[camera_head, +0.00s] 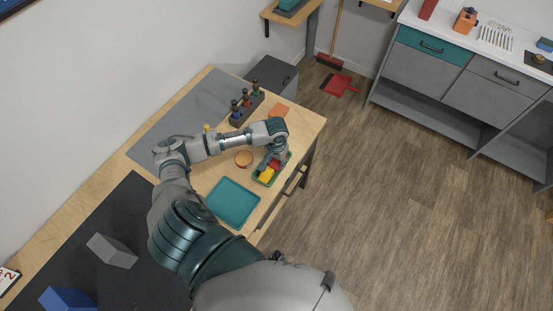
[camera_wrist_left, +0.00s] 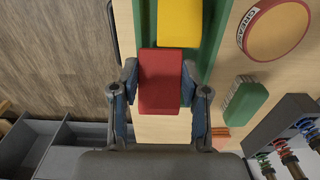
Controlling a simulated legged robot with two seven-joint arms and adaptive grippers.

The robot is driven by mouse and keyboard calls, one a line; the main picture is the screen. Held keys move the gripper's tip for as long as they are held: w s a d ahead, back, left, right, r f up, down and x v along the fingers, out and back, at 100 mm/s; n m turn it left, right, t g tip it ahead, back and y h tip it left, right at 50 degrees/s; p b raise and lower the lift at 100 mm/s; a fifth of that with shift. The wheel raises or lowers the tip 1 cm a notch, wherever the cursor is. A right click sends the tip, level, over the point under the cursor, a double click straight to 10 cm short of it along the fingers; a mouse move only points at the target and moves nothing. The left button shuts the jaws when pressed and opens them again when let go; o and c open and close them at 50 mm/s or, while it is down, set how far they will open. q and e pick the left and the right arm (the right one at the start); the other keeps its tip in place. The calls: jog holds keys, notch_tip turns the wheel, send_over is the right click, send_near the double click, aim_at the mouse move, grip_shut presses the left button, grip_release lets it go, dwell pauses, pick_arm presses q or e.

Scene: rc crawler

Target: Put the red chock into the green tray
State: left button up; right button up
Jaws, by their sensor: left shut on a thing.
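The red chock (camera_wrist_left: 160,82) is a red block between the fingers of my left gripper (camera_wrist_left: 160,98), which is shut on it. In the head view the left gripper (camera_head: 277,160) is over the small green tray (camera_head: 261,184) near the table's right edge, and a bit of the red chock (camera_head: 275,164) shows below it. The wrist view shows the chock overlapping the near end of the green tray (camera_wrist_left: 214,28). I cannot tell whether it touches the tray. A yellow block (camera_wrist_left: 180,22) lies in the tray beside the chock. My right gripper is not in view.
A larger teal tray (camera_head: 233,202) lies nearby on the wooden table. A dark rack of bottles (camera_head: 246,108) and an orange piece (camera_head: 280,110) are farther back.

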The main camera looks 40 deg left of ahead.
pick_arm(q)
jog(key=shift+w+a+f, duration=0.15)
jog(key=shift+w+a, duration=0.8)
jog(key=shift+w, duration=0.25)
jog(key=shift+w+a+f, duration=0.1)
jog(key=shift+w+a, duration=0.1)
jog(key=f, duration=0.3)
jog(key=shift+a+f+b, duration=0.1)
jog(key=shift+a+b, duration=0.1)
jog(key=shift+b, duration=0.1)
jog(key=shift+f, duration=0.2)
jog(key=shift+d, duration=0.15)
jog(key=o, duration=0.9)
jog(key=shift+o, duration=0.2)
jog(key=shift+r, duration=0.15)
notch_tip(320, 180, up, 12)
jog(key=shift+s+f+p, duration=0.1)
jog(key=shift+p, duration=0.55)
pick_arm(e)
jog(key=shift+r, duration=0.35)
